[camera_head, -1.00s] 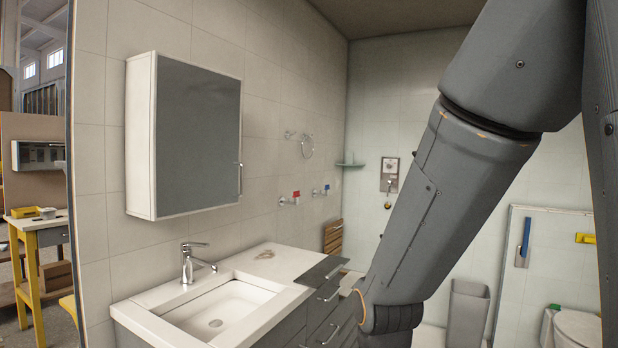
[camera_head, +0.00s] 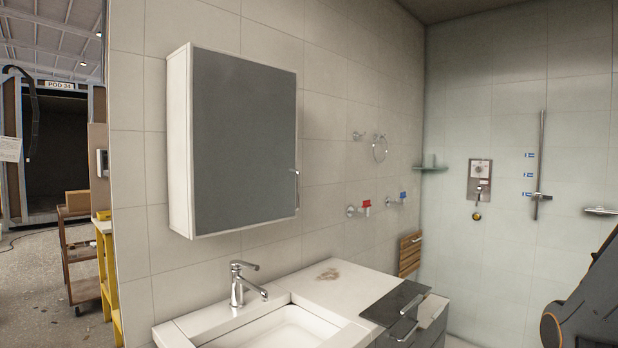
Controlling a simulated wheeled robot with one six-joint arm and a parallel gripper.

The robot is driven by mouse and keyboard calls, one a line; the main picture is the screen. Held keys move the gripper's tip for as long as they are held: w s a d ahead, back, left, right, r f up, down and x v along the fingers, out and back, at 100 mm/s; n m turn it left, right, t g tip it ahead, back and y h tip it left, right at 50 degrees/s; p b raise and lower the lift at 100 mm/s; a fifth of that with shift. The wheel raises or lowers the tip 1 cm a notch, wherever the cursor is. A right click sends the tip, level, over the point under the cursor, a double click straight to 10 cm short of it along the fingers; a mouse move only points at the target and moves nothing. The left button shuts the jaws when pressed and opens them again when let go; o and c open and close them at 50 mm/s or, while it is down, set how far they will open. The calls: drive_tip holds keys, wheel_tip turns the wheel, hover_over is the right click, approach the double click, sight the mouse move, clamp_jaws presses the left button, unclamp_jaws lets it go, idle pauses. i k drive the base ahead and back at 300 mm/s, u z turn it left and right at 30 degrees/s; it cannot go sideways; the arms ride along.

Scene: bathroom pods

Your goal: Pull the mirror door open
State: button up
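The mirror door (camera_head: 243,142) is the dark grey front of a white wall cabinet (camera_head: 180,145) above the washbasin. It looks shut, flush with the cabinet body. A slim metal handle (camera_head: 296,188) stands at its right edge, toward the lower half. Part of my dark arm shows at the lower right edge of the picture, well to the right of the cabinet. My gripper is outside the picture, so its state and what it may hold are hidden.
A washbasin (camera_head: 190,325) with a chrome faucet (camera_head: 240,284) lies below the cabinet. The counter (camera_head: 345,288) extends right to a dark panel (camera_head: 394,303) over drawers. Red and blue valves (camera_head: 366,204) stick out from the wall. The space before the mirror door looks clear.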

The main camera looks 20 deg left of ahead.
sight(241, 112)
drive_tip(key=i, duration=1.05)
drive_tip(key=u, duration=1.5)
